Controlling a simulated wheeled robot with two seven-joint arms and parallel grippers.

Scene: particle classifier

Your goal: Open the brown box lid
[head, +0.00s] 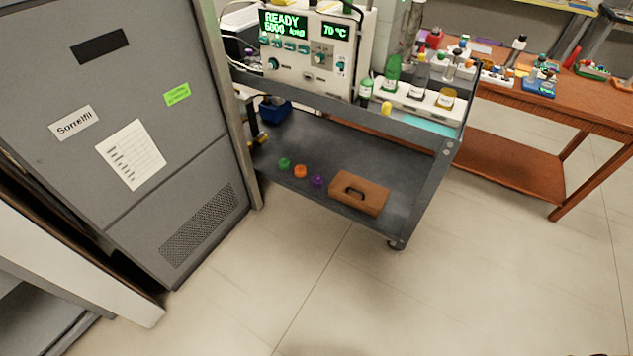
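The brown box (372,204) sits near the front right corner of the lower shelf of the grey cart (340,148). It is wooden with a flat top and a dark handle (357,190) on it. Its lid looks closed. Neither of my grippers shows in the head view. The box is apart from any gripper that I can see.
Small green (284,163), orange (300,171) and purple (318,180) pieces lie left of the box. The cart's upper shelf above it carries an instrument (315,52) and bottles. A grey cabinet (120,120) stands left. The floor (350,295) in front is clear.

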